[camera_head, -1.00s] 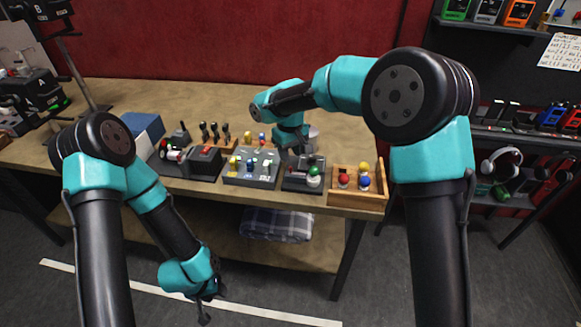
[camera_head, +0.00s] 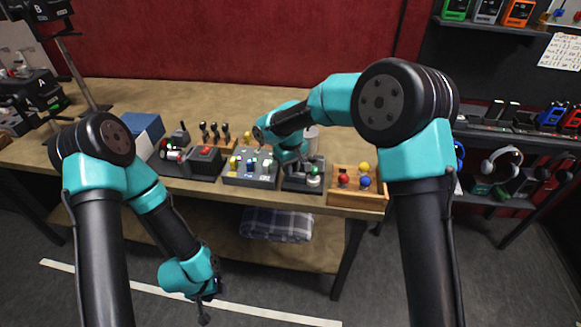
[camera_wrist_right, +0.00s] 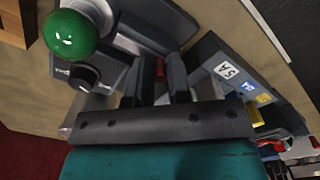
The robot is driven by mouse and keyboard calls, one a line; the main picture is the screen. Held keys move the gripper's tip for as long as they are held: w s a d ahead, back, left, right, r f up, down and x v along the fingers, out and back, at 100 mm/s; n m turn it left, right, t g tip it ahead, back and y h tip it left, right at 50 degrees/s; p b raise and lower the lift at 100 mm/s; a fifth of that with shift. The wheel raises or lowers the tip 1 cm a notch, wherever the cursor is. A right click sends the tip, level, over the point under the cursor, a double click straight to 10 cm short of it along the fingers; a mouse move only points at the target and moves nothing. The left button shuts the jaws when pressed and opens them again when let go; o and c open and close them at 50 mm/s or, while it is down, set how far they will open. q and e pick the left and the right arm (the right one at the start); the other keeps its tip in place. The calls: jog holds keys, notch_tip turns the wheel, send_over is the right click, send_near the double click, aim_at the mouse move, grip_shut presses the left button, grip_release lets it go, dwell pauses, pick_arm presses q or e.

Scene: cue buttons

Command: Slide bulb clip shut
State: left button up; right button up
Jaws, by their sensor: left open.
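The bulb clip is a dark grey unit (camera_head: 303,187) at the front edge of the bench. A green bulb (camera_wrist_right: 72,37) stands on it, left of my right gripper in the right wrist view, beside a round black knob (camera_wrist_right: 85,77). My right gripper (camera_wrist_right: 156,75) is down at the unit, a finger on each side of a small red part (camera_wrist_right: 160,68). Whether the fingers press on it, I cannot tell. In the head view, my right wrist partly hides the unit. My left gripper (camera_head: 205,308) is open and empty, low in front of the bench.
A grey button panel (camera_head: 250,178) stands just left of the unit. A wooden tray (camera_head: 357,198) with coloured balls is close on the right. Several black levers (camera_head: 215,132) and a blue box (camera_head: 142,128) are further left. The back of the bench is mostly clear.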

grip_shut()
jog(key=shift+s+d, duration=0.2)
jog(key=shift+d, duration=0.8)
jog(key=shift+o, duration=2.2)
grip_release()
jog(key=shift+r, duration=0.15)
notch_tip(320, 180, up, 17)
